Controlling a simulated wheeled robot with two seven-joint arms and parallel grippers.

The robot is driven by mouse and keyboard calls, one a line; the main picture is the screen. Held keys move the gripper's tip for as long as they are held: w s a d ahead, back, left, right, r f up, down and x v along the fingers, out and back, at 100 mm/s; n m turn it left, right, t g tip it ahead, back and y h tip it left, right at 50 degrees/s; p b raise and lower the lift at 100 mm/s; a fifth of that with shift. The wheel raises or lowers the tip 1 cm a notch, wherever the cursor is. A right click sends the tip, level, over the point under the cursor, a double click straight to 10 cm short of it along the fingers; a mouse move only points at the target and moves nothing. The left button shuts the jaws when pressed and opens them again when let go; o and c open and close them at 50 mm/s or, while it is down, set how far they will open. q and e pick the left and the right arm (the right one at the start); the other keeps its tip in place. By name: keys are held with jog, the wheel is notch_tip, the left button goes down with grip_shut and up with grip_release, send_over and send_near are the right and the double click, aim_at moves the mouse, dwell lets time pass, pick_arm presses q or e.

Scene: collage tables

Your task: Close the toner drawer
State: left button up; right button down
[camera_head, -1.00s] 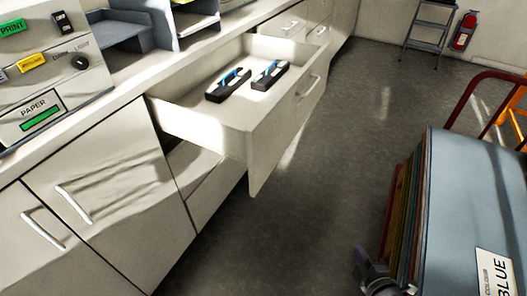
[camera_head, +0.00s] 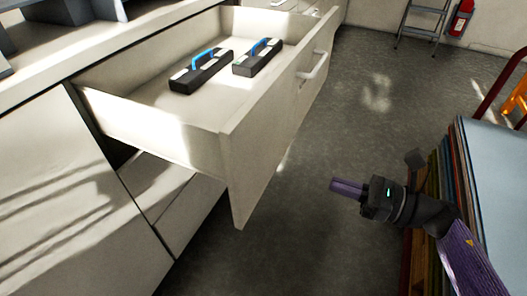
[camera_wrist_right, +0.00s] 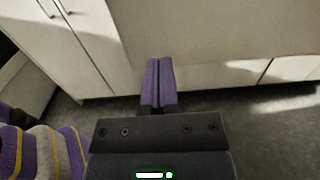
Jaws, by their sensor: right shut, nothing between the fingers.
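The toner drawer (camera_head: 275,108) is pulled out from the white cabinet row in the head view, with a bar handle (camera_head: 314,66) on its front. Two black toner cartridges with blue handles, a left one (camera_head: 201,72) and a right one (camera_head: 257,58), lie inside it. My right gripper (camera_head: 334,184) is shut and empty, to the right of the drawer front and apart from it, over the floor. My left gripper is not in view.
A stack of coloured sheets (camera_head: 460,190) stands at the right, close to my right arm. A stepladder (camera_head: 422,22) and a fire extinguisher (camera_head: 460,18) are at the back wall. Grey floor (camera_head: 375,120) lies open between the drawer and the stack.

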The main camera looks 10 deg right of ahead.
send_near(258, 159)
jog(key=b+x, duration=0.1)
jog(key=x, duration=0.5)
jog(key=shift+w+a+f, duration=0.1)
jog(key=shift+w+a, duration=0.05)
jog(key=shift+a, duration=0.05)
jog(key=shift+w+a, duration=0.25)
jog(key=shift+a, duration=0.15)
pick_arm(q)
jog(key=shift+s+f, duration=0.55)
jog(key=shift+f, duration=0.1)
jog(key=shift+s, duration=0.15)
